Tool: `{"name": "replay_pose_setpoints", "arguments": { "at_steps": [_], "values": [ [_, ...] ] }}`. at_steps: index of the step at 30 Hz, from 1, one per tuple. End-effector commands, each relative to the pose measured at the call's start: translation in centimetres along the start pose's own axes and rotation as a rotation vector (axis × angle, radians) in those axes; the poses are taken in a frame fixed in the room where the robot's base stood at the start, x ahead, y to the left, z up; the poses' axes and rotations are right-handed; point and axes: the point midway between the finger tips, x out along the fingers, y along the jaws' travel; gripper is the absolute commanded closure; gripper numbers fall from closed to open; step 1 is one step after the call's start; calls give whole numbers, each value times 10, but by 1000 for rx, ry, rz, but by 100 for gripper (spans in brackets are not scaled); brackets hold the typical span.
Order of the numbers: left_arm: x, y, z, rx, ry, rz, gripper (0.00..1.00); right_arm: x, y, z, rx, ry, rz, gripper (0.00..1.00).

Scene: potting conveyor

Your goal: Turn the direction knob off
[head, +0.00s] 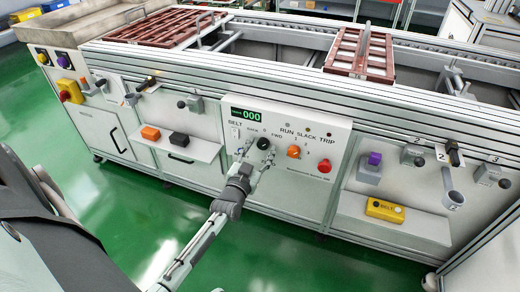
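The panel (318,186) on the front of the conveyor carries a black knob (263,143) with small lettering around it, "FWD" at its right; this looks like the direction knob. Its exact pointer angle is too small to read. My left gripper (256,154) is in front of the panel, just below the black knob. Its two fingers are spread, one to the left of the knob and one to the lower right. I cannot tell whether they touch it. My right gripper is not in view.
An orange knob (294,151) and a red button (324,166) sit to the right on the panel, near the finger. A green display (246,115) reads 000. A shelf (191,147) at left holds orange and black blocks. A yellow box (385,211) lies on the right shelf.

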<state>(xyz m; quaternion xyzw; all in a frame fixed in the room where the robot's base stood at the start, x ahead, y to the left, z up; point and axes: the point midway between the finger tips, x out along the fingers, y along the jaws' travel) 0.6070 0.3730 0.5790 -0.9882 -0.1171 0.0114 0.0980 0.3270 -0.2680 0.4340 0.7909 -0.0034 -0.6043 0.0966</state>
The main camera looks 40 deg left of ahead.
Motion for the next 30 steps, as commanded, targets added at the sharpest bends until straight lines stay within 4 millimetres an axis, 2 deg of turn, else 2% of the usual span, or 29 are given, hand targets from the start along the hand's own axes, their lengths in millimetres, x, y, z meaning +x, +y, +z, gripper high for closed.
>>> {"name": "replay_pose_setpoints", "arguments": {
  "at_steps": [1,11,20,26,30],
  "values": [
    [0,0,0,0,0,0,57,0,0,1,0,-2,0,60],
    [0,0,0,0,0,0,97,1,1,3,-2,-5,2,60],
    [0,0,0,-41,-1,0,97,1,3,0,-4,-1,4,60],
    [0,0,0,-154,-2,1,97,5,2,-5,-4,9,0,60],
    [0,-1,0,-266,-1,0,97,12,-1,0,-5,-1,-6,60]
  ]
}}
